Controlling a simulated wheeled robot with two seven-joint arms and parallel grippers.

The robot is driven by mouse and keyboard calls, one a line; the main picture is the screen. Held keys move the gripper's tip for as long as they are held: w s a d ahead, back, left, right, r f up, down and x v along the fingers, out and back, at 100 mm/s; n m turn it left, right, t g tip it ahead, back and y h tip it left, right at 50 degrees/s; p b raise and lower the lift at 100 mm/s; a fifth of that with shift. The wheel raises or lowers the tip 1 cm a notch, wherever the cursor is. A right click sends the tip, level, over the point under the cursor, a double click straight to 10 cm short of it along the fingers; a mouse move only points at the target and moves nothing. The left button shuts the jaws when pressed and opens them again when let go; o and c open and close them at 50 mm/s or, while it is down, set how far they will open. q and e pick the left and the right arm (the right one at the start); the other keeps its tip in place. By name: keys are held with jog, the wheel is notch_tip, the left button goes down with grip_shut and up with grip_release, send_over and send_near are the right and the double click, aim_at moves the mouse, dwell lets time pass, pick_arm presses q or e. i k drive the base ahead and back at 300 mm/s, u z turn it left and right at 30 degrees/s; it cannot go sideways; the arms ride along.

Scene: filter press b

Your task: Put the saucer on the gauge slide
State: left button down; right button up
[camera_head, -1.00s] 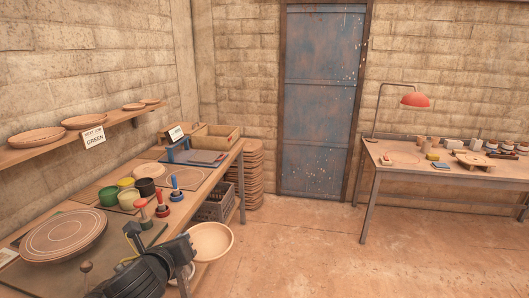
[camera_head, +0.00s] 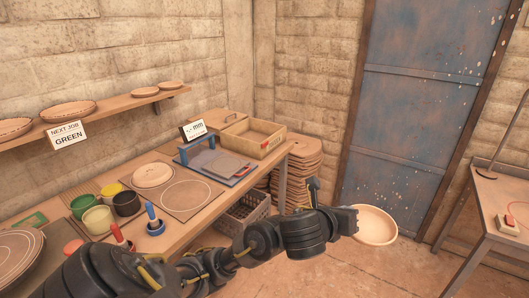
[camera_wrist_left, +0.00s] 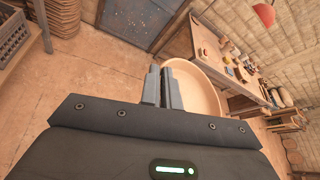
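The cream, round, shallow saucer (camera_head: 378,226) is out past the bench's right end, above the floor. My left gripper (camera_head: 348,219) is shut on its rim. The left wrist view shows the two fingers (camera_wrist_left: 162,88) close together at the edge of the saucer (camera_wrist_left: 198,92). The gauge (camera_head: 198,154) stands at the bench's far end, with a blue frame and a small "mm" display (camera_head: 193,130). Its grey flat slide (camera_head: 232,166) carries no saucer. My left gripper is to the right of the gauge and apart from it. My right gripper is not in view.
The bench holds a marked board with a ring (camera_head: 187,195), a pale disc (camera_head: 153,175), glaze pots (camera_head: 98,219), stamps and a wooden tray (camera_head: 252,139). A shelf (camera_head: 100,115) with plates runs above. Stacked boards (camera_head: 297,165) stand beyond the bench end.

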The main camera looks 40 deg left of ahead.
aim_at(226, 164)
jog(key=u, duration=0.15)
jog(key=i, duration=1.75)
jog(key=u, duration=1.4)
jog(key=i, duration=1)
jog(key=u, duration=1.25)
jog(key=i, duration=0.3)
jog(key=u, duration=0.15)
